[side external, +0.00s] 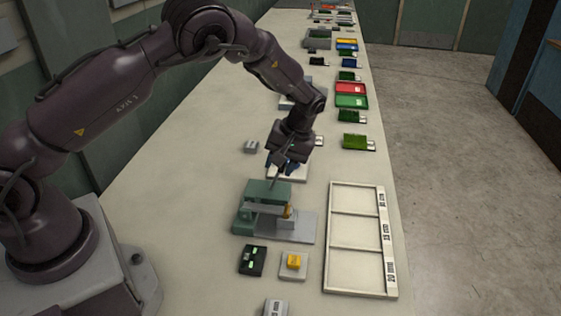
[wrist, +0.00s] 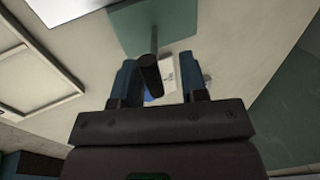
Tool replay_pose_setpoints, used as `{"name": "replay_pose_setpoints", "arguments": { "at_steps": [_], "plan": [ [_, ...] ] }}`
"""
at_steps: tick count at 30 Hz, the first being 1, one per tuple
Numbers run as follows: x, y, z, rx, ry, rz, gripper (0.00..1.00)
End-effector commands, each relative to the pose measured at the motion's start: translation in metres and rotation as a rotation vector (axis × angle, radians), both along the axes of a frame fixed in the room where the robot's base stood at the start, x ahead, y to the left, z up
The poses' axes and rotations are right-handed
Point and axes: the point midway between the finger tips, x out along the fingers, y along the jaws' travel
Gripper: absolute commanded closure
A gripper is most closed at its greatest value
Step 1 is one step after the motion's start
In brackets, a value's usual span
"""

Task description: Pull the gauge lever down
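The gauge (side external: 262,193) is a green block on a grey base plate, with a yellow part (side external: 289,212) at its right side. Its lever (side external: 276,177) is a thin rod that rises from the green block, tilted up towards my gripper. In the wrist view the lever (wrist: 154,42) ends in a dark knob (wrist: 149,74). My gripper (side external: 281,163) is just above and behind the gauge, pointing down. Its two blue fingers are apart in the wrist view (wrist: 156,78). The knob appears between them, nearer one finger; I cannot tell whether they touch.
A white three-part frame (side external: 326,245) lies right of the gauge. In front are a black box with green lights (side external: 252,260), a yellow button (side external: 294,261) and a grey block (side external: 275,307). A small grey block (side external: 251,147) sits behind. The bench left of the gauge is clear.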

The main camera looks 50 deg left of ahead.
Motion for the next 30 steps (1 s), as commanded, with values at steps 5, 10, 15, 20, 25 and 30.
{"name": "replay_pose_setpoints", "arguments": {
  "at_steps": [5,10,15,20,25,30],
  "plan": [
    [0.003,-0.003,0.009,-0.001,-0.003,-0.002,0.60],
    [0.011,-0.011,0.038,-0.001,-0.006,-0.002,0.60],
    [0.020,-0.020,0.075,-0.001,-0.006,-0.001,0.60],
    [0.027,-0.026,0.102,0.000,-0.003,-0.001,0.60],
    [0.031,-0.031,0.118,0.000,-0.001,0.000,0.60],
    [0.032,-0.031,0.122,0.000,0.000,0.000,0.60]
  ]
}}
